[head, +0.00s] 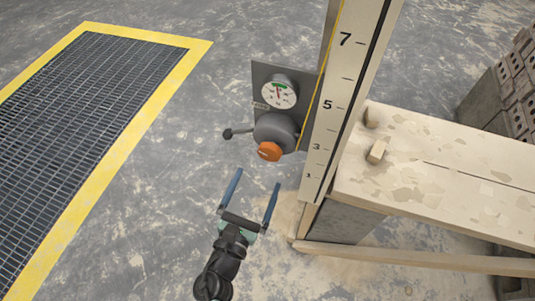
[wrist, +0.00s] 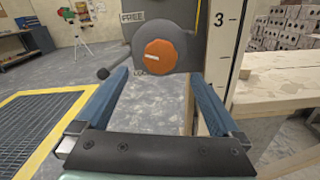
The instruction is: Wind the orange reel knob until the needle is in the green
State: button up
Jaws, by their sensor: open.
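The orange reel knob (head: 269,151) sits on the front of a grey round reel housing (head: 275,131), mounted on a dark plate on the post. In the wrist view the knob (wrist: 160,55) is ahead, just beyond and above the fingertips, with a pale mark across its face. A white round gauge (head: 278,92) with a green band at the top is above the reel; its red needle points roughly upward, at or near the green. A lever with a dark ball end (head: 228,134) sticks out left of the reel. My gripper (head: 256,178) is open and empty, short of the knob.
A tall numbered gauge board (head: 330,110) stands right of the reel. A plank bench (head: 450,180) with small blocks (head: 377,151) lies to the right. A yellow-edged floor grate (head: 90,80) is on the left. The floor between is clear.

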aim_at(268, 156)
jog(key=x, duration=0.8)
jog(key=shift+w, duration=0.1)
jog(key=shift+c, duration=0.2)
jog(key=c, duration=1.3)
jog(key=shift+f+m+b, duration=0.35)
jog(key=shift+m+b, duration=0.35)
jog(key=shift+b, duration=0.4)
jog(key=shift+m+b, duration=0.5)
jog(key=shift+m, duration=0.1)
jog(key=shift+r+m+b, duration=0.25)
jog(key=shift+m+b, duration=0.35)
jog(key=shift+m, duration=0.5)
jog(key=o, duration=1.3)
